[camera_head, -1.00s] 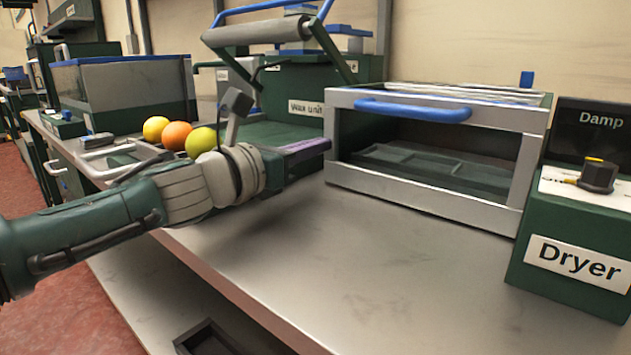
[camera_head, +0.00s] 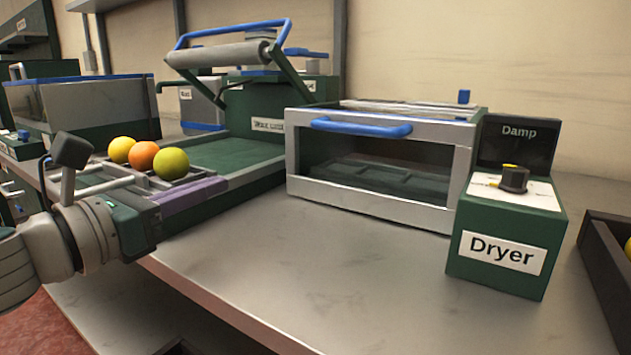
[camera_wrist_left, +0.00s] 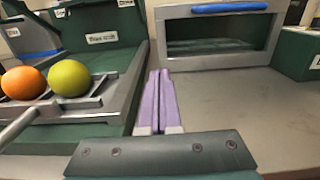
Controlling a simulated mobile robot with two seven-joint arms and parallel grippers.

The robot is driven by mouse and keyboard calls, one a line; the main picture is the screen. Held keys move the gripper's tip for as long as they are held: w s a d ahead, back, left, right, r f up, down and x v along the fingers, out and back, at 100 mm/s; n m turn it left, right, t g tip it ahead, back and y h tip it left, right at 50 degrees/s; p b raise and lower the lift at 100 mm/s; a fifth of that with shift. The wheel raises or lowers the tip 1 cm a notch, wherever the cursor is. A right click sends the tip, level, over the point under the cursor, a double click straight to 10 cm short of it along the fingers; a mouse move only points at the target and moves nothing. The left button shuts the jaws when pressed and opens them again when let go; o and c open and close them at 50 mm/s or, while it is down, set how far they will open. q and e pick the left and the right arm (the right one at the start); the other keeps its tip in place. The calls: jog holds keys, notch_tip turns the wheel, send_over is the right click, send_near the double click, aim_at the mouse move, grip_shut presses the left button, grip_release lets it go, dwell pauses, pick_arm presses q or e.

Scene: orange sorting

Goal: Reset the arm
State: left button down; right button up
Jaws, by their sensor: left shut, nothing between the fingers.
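My left gripper (camera_head: 190,196) is at the left of the head view, over the front edge of the bench beside the wax unit. Its purple fingers are together with nothing between them. They also show in the left wrist view (camera_wrist_left: 158,100), pointing toward the gap between the wax unit and the dryer chamber. Three fruits rest on a metal rack behind the gripper: a yellow one (camera_head: 121,149), an orange one (camera_head: 143,155) and a yellow-green one (camera_head: 171,163). The orange and yellow-green fruits also show in the wrist view. My right gripper is not in view.
The wax unit (camera_head: 235,155) has a raised roller on a blue-handled frame. The dryer chamber (camera_head: 380,208) stands open-fronted on the bench, with its control box (camera_head: 505,240) reading "Damp" at right. A dark crate (camera_head: 606,270) is at the right edge. The bench (camera_head: 330,270) in front is clear.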

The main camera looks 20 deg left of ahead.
pick_arm(q)
notch_tip(320, 180, up, 7)
jog(key=s+n+y+p, duration=0.3)
jog(key=n+y+p, duration=0.2)
jog(key=n+p, duration=0.6)
jog(key=s+d+r+n+g+p, duration=0.3)
jog(key=s+r+n+g+p, duration=0.15)
jog(key=s+n+p, duration=0.35)
jog(key=s+d+r+n+g+h+p, duration=0.1)
jog(key=s+d+r+n+g+p, duration=0.2)
jog(key=s+n+g+p, duration=0.45)
jog(key=s+d+r+n+g+p, duration=0.2)
jog(key=s+d+r+n+p, duration=0.3)
jog(key=s+n, duration=0.55)
notch_tip(320, 180, up, 34)
jog(key=w+a+p, duration=0.1)
jog(key=a+p, duration=0.1)
jog(key=p, duration=3.4)
jog(key=shift+w, duration=0.2)
